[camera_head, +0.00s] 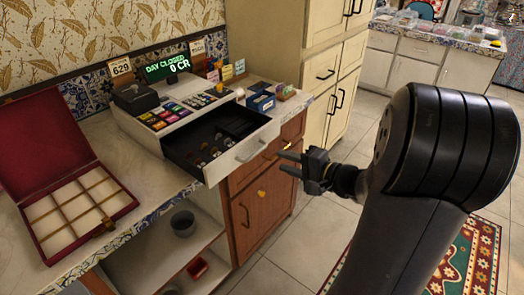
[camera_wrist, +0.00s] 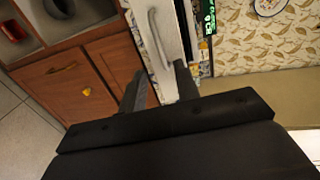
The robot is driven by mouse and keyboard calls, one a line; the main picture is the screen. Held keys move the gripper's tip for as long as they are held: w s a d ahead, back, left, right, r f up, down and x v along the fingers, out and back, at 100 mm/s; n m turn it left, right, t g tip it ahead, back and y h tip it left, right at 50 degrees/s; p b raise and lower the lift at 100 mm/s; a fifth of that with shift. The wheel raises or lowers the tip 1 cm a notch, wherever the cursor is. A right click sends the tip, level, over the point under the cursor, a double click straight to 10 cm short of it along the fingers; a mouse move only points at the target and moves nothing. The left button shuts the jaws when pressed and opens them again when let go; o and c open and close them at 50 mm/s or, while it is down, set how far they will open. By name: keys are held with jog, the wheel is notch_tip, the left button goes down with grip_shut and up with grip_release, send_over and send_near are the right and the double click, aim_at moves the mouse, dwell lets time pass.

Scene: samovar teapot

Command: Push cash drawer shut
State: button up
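The cash drawer (camera_head: 222,168) is pulled out of the white register (camera_head: 150,125) on the counter. Its black tray holds coins, and its white front carries a pale handle (camera_head: 252,149). My gripper (camera_head: 284,163) is in front of the drawer, to the right of its front panel in the head view, with a gap visible between them. The two dark fingers are apart with nothing between them. In the wrist view the drawer front (camera_wrist: 172,35) and its handle lie just beyond the fingertips (camera_wrist: 160,85); contact cannot be told there.
An open red box (camera_head: 75,205) with empty compartments sits on the counter at left. A wooden cabinet (camera_head: 265,190) stands below the drawer. A blue box (camera_head: 260,102) is on the counter behind the drawer. Tiled floor (camera_head: 300,235) lies clear beside the cabinet.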

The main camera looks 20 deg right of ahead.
jog(key=x, duration=0.9)
grip_shut()
dwell(0.4)
